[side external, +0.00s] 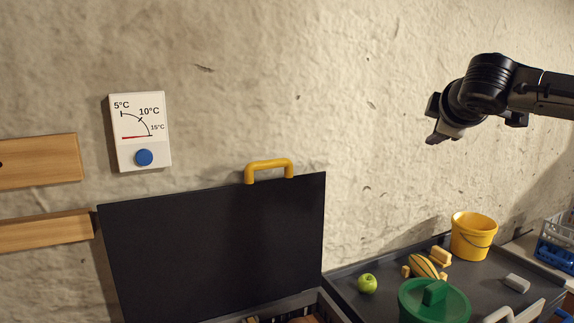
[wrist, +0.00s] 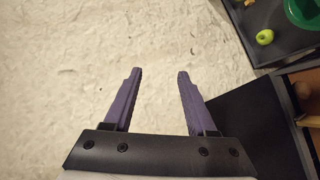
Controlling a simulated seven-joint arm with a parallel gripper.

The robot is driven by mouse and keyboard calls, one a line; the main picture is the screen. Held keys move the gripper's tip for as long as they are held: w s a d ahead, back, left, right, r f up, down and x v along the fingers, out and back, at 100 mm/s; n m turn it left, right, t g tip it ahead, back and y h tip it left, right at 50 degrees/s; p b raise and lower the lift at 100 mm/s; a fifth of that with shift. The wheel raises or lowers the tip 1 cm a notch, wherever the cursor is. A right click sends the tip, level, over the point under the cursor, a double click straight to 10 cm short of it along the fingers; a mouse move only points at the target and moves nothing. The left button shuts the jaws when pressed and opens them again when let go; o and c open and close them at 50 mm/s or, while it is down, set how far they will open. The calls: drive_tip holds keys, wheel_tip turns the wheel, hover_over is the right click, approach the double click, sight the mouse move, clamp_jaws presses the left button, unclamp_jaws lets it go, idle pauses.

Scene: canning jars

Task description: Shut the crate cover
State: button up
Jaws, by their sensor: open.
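The crate cover (side external: 215,250) is a black panel with a yellow handle (side external: 269,168) on its top edge. It stands raised, nearly upright, against the wall in the side external view. In the wrist view part of the black cover (wrist: 245,120) shows at the lower right. The crate (side external: 285,306) shows only its upper rim and some contents at the bottom of the side external view. My gripper (side external: 435,122) is high at the upper right, well apart from the cover. In the wrist view its two purple fingers (wrist: 158,78) are spread and hold nothing.
A dark counter (side external: 385,280) holds a green apple (side external: 367,284), a green lidded pot (side external: 435,302), a yellow bucket (side external: 473,236) and a striped yellow item (side external: 422,266). A temperature dial (side external: 140,131) and wooden boards (side external: 40,162) are on the wall. The air between gripper and cover is clear.

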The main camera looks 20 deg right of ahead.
drive_tip(key=w+a+n+t, duration=0.2)
drive_tip(key=w+a, duration=0.6)
drive_tip(key=w+a+f+n+t, duration=0.1)
drive_tip(key=w+a+f+n, duration=0.15)
drive_tip(key=a, duration=0.45)
drive_tip(key=w+a+f+n+t, duration=0.1)
drive_tip(key=w+a, duration=0.2)
drive_tip(key=a, duration=0.3)
drive_tip(key=n+y, duration=0.1)
drive_tip(key=y, duration=0.1)
approach(270, 165)
drive_tip(key=shift+n, duration=0.25)
drive_tip(key=x, duration=1.1)
drive_tip(key=shift+w+d, duration=0.1)
clamp_jaws()
